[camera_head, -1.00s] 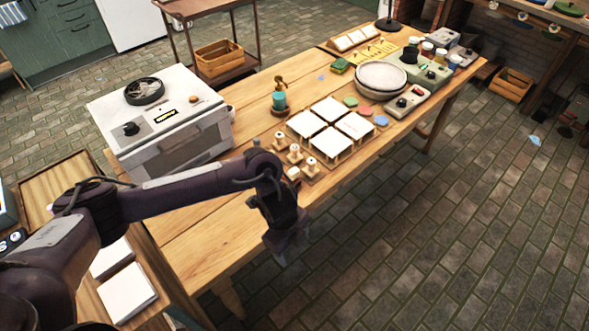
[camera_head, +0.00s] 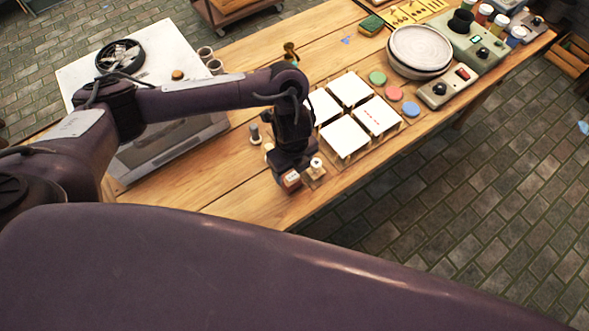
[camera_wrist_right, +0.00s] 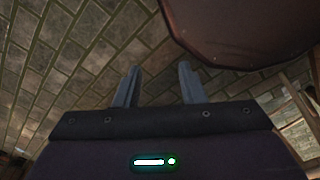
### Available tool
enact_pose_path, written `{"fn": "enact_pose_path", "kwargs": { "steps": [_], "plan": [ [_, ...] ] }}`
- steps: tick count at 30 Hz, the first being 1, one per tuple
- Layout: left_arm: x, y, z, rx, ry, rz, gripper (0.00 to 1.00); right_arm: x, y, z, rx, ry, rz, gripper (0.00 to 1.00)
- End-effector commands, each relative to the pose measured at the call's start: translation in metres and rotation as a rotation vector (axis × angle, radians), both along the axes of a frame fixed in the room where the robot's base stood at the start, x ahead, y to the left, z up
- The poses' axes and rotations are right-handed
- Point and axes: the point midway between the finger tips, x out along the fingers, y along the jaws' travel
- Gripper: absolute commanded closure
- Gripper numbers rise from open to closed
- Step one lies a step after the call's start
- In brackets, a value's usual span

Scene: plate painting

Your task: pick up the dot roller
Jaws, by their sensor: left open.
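Several small wooden rollers or stamps stand near the front edge of the table, left of the white tiles. One pale-topped piece (camera_head: 317,164) is just right of my left gripper (camera_head: 287,174), and a small block (camera_head: 291,181) is at its tip. A grey-handled piece (camera_head: 255,134) stands to its left. I cannot tell which is the dot roller. My left gripper points down among them, open, and its arm hides part of the group. Whether it touches a piece is unclear. My right gripper (camera_wrist_right: 158,84) is open and empty, with floor behind it.
White tiles (camera_head: 345,139) on wooden supports lie right of the rollers; one tile (camera_head: 376,115) bears red marks. Beyond are coloured discs (camera_head: 377,77), stacked plates (camera_head: 421,47) and a control box (camera_head: 447,86). A white appliance (camera_head: 172,57) stands left. Bare tabletop (camera_head: 225,181) lies front left.

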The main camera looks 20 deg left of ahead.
Motion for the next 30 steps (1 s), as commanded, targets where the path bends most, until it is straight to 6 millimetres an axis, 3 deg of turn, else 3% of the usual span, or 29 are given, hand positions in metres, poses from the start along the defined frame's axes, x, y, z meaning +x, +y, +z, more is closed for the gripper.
{"fn": "enact_pose_path", "kwargs": {
  "steps": [6,9,15,21,30],
  "plan": [
    [-0.002,0.001,-0.029,-0.001,0.006,0.004,0.31,-0.033,-0.002,-0.015,-0.004,0.046,0.001,0.64],
    [-0.001,0.003,-0.044,0.000,0.005,0.004,0.31,-0.038,-0.004,-0.017,-0.007,0.054,0.001,0.64],
    [0.000,0.003,-0.060,0.001,0.000,0.002,0.31,-0.017,-0.006,-0.012,-0.009,0.025,0.002,0.64],
    [0.000,0.003,-0.060,0.001,-0.001,0.001,0.31,-0.004,-0.006,-0.011,-0.007,0.004,0.002,0.64],
    [0.000,0.003,-0.060,0.000,0.000,0.001,0.68,-0.017,-0.007,-0.012,-0.008,0.023,0.001,0.64]
  ]
}}
